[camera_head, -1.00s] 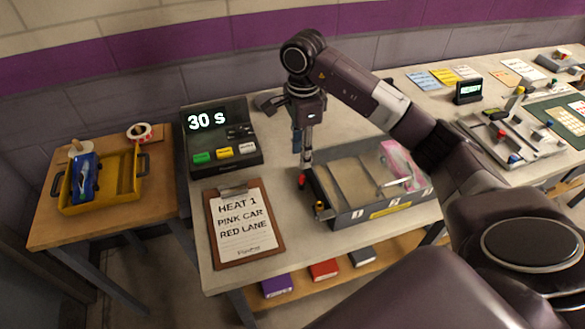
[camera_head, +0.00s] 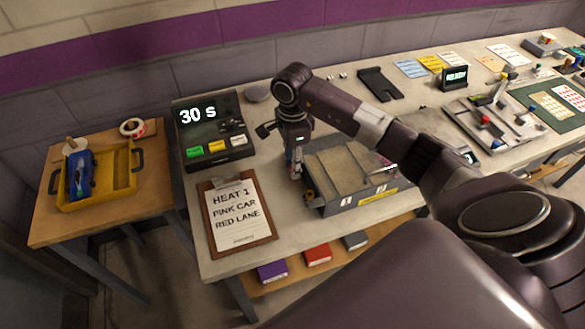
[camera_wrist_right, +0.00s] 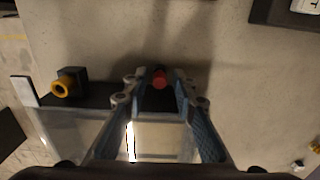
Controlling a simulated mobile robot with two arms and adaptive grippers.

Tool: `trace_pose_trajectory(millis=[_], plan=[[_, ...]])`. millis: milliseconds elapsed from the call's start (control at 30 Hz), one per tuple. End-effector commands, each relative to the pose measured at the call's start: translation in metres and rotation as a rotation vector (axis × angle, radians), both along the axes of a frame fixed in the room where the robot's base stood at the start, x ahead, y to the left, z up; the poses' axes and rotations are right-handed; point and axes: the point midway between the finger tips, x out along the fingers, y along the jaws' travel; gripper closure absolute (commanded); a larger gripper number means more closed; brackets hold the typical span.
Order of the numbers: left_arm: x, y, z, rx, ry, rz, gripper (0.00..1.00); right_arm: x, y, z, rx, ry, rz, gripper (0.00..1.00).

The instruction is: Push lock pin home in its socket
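A red pin (camera_wrist_right: 160,79) shows between the fingertips of my right gripper (camera_wrist_right: 161,90) in the right wrist view. The fingers stand apart on its two sides, with visible gaps, so it does not look gripped. The pin is at a dark bar on the end of the grey box (camera_head: 366,199). How deep it sits in its socket cannot be seen. A yellow-ringed knob (camera_wrist_right: 62,88) is on the same bar, left of the pin in the wrist view. In the head view the right gripper (camera_head: 296,170) points down at the box's left end and hides the pin. My left gripper is not in view.
A clipboard (camera_head: 239,217) lies left of the box, in front of a timer console (camera_head: 211,128) reading 30 s. A yellow tray (camera_head: 124,181) stands on the side table. A black forked piece (camera_head: 380,83) lies behind my right arm.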

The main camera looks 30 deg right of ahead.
Motion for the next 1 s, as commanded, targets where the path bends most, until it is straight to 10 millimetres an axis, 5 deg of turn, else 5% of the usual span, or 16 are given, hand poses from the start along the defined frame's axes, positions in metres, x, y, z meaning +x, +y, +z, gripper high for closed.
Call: trace_pose_trajectory(millis=[200, 667, 1000], plan=[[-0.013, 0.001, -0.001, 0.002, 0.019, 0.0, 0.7, 0.0, 0.0, 0.0, 0.0, 0.0, 0.0, 1.0], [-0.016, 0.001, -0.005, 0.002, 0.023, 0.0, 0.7, 0.001, 0.0, 0.01, 0.0, -0.003, 0.0, 1.0], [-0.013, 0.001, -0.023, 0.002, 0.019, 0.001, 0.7, 0.003, -0.001, 0.076, -0.001, -0.01, 0.0, 1.0]])
